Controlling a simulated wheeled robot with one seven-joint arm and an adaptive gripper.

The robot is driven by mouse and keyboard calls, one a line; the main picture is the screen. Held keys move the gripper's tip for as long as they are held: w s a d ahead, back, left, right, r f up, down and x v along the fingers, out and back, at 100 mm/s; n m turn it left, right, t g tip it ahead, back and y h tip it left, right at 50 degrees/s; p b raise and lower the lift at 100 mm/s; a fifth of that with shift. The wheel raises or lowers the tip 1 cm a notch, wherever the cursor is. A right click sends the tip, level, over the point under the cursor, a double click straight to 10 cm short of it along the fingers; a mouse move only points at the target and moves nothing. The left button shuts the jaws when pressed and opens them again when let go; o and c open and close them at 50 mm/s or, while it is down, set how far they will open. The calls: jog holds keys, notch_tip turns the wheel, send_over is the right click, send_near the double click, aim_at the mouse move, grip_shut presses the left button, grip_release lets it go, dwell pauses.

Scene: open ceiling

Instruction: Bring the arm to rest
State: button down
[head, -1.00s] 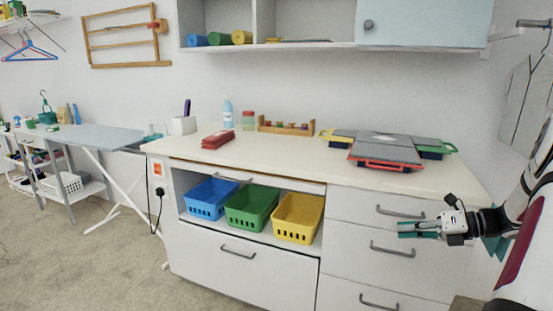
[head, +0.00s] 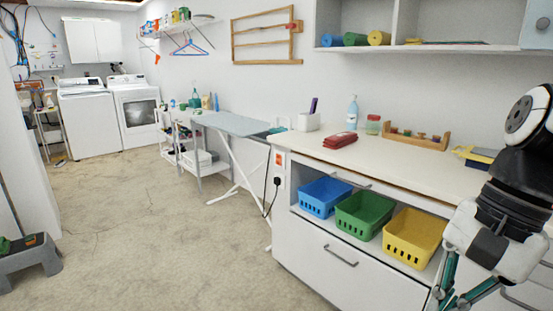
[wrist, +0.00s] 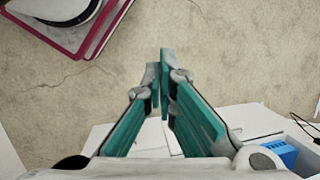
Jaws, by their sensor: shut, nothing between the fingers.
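My gripper (wrist: 160,80) shows in the wrist view with its teal fingers brought together at the tips, nothing between them. Bare floor lies behind the tips there. In the head view my arm is folded at the right edge. The gripper's teal fingers (head: 458,296) point down in front of the white counter unit, their tips cut off by the bottom edge. The wrist hides part of the drawers and the counter's right end.
The counter top (head: 400,165) carries a red folded cloth (head: 340,140), a bottle and a wooden rack. Blue (head: 325,195), green (head: 364,213) and yellow (head: 414,238) baskets sit in the open shelf. A grey step stool (head: 30,265) stands at left. The middle floor is clear.

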jog(key=s+a+f+n+t+h, duration=0.15)
jog(key=s+n+h, duration=0.25)
jog(key=s+n, duration=0.65)
notch_tip(320, 180, up, 19)
jog(key=t+p, duration=0.3)
jog(key=p, duration=1.4)
jog(key=shift+f+y+p, duration=0.2)
jog(key=shift+y+p, duration=0.1)
jog(key=shift+w, duration=0.15)
